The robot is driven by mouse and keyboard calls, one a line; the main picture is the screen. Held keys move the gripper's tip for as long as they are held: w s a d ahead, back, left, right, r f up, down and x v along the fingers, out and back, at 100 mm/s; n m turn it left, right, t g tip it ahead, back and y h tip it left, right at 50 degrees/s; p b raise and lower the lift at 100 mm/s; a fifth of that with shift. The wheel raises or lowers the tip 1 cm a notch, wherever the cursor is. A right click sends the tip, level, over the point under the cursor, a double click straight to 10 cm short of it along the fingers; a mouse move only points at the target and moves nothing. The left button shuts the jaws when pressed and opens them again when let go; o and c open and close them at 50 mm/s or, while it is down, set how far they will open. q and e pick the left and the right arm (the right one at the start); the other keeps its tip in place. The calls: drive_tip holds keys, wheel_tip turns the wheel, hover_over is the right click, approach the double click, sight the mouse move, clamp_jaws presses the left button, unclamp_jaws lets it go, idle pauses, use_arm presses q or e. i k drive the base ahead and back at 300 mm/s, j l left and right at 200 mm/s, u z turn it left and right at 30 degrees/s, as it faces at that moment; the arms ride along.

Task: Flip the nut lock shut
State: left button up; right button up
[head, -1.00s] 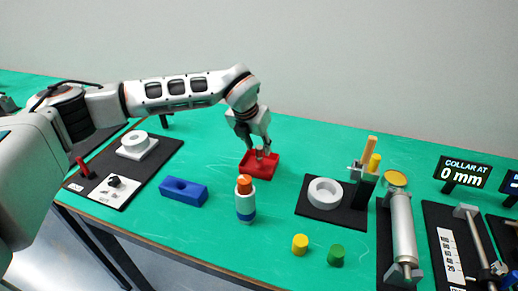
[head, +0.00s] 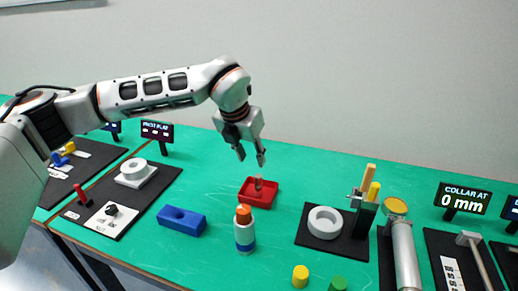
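I cannot tell for sure which part is the nut lock. A small red lever (head: 82,194) stands upright on the black board (head: 140,205) at left, beside a black knob (head: 111,210) on a white plate. My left gripper (head: 251,160) is open and empty, fingers pointing down, above and slightly behind the red tray (head: 262,202). A small grey-brown piece (head: 258,183) stands in that tray, apart from the fingertips. My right gripper is not in view.
A blue block (head: 181,220) and an orange-capped bottle (head: 244,232) stand near the front. A white ring (head: 325,222) lies on a black mat at right. Yellow (head: 300,276) and green (head: 338,284) cylinders are in front. The back middle of the green table is clear.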

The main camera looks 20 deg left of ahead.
sight(80, 193)
drive_tip(key=k, duration=1)
